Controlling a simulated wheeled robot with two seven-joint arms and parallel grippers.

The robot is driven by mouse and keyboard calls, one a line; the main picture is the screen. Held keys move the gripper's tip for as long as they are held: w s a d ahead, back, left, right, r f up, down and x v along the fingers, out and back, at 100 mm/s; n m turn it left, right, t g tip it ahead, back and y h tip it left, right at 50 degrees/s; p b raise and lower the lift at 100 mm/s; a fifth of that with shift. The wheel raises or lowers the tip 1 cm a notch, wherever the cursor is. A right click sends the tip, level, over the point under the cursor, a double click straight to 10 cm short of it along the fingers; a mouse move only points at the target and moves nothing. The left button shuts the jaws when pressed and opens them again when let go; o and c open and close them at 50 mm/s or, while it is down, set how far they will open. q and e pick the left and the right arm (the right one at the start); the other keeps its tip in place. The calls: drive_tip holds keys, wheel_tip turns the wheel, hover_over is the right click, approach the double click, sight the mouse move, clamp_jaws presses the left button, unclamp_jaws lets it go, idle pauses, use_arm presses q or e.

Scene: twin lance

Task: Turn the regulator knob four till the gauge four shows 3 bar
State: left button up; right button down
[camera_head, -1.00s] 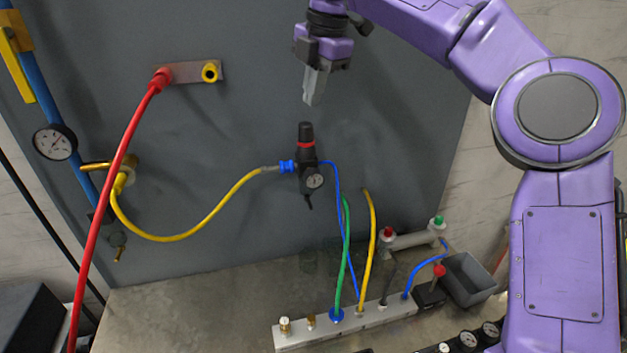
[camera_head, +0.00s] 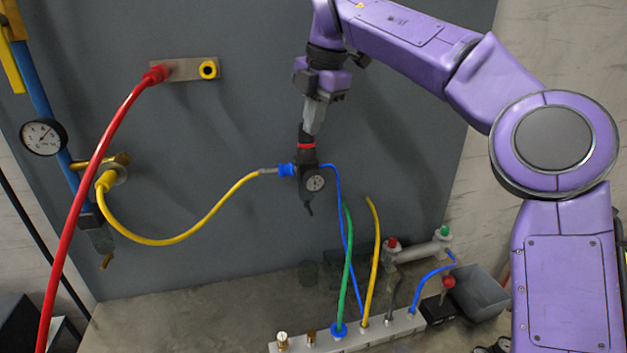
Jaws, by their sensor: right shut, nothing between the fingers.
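No number four is readable on any gauge or knob here. A black regulator (camera_head: 306,172) with a red ring and dark top knob (camera_head: 304,138) hangs upright on the grey panel, with a small round gauge (camera_head: 315,183) on its front, too small to read. My right gripper (camera_head: 312,131) is shut and empty, pointing down, its fingertips over the knob's upper end; I cannot tell whether they touch. At the bottom edge, small dark round gauges (camera_head: 503,346) are mostly cut off, and no knob shows with them. My left gripper is not in view.
A larger gauge (camera_head: 43,137) sits on the blue pipe at left. Red (camera_head: 100,170) and yellow (camera_head: 190,233) hoses cross the panel. Below stand a pale manifold block (camera_head: 350,338) with several hoses and a grey bin (camera_head: 478,292).

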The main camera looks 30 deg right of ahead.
drive_tip(key=shift+w+d, duration=0.1)
drive_tip(key=shift+d, duration=0.15)
idle(0.3)
drive_tip(key=shift+w+d+p, duration=0.2)
drive_tip(key=shift+d+p, duration=0.2)
drive_tip(key=shift+d, duration=0.25)
drive_tip(key=shift+d+r, duration=0.1)
drive_tip(key=shift+d, duration=0.2)
